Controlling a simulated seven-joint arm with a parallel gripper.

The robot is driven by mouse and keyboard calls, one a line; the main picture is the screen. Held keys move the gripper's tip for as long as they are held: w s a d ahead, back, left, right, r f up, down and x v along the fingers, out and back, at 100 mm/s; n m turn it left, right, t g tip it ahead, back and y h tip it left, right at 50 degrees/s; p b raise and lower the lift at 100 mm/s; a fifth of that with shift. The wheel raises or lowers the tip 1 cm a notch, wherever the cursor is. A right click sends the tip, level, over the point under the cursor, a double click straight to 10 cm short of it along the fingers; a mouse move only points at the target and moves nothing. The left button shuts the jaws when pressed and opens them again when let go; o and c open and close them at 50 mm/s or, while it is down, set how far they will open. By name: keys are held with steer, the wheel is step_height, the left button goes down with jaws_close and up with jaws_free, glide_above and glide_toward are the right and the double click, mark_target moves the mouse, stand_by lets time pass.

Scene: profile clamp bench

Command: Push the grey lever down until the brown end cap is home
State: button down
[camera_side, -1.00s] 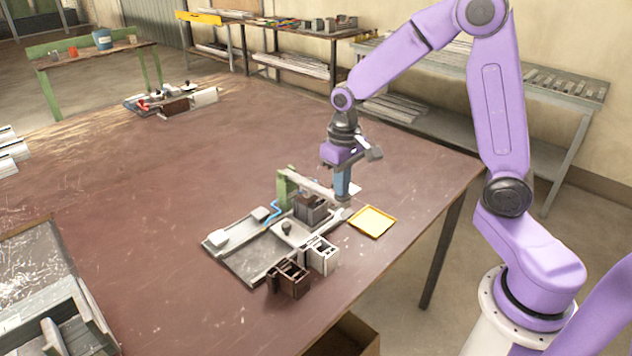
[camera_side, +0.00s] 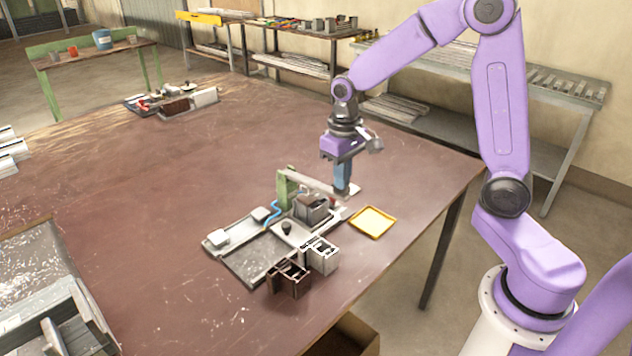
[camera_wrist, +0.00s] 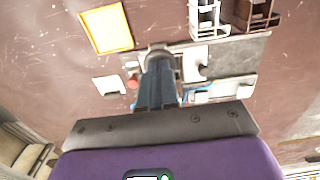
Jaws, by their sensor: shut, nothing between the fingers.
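The grey lever (camera_side: 314,184) runs from the green post (camera_side: 284,189) of the clamp fixture toward my gripper (camera_side: 342,192). My gripper is shut and empty, pointing down at the lever's free end. I cannot tell whether its tips touch the lever. In the wrist view the shut fingers (camera_wrist: 158,60) cover part of the fixture. A brown and grey block (camera_side: 311,208) sits under the lever on the fixture. I cannot tell whether it holds the brown end cap or how far that is seated. A dark brown profile piece (camera_side: 289,279) stands at the fixture's front.
A white profile piece (camera_side: 322,255) stands beside the brown one. A yellow-rimmed tray (camera_side: 373,221) lies right of the fixture, near the table edge. The fixture's grey base plate (camera_side: 250,258) extends left. Another fixture (camera_side: 175,103) is at the back left. The table between is clear.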

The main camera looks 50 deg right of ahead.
steer(key=shift+r, duration=3.15)
steer(key=s+a+f+n, duration=0.1)
steer(key=s+n, duration=0.5)
steer(key=s, duration=0.6)
steer(key=s+a+f+n, duration=0.2)
steer(key=s+a+n, duration=0.2)
steer(key=s, duration=0.9)
steer(key=n, duration=0.2)
steer(key=shift+s+a+n, duration=0.15)
steer(key=shift+s+n, duration=0.1)
steer(key=shift+n, duration=0.05)
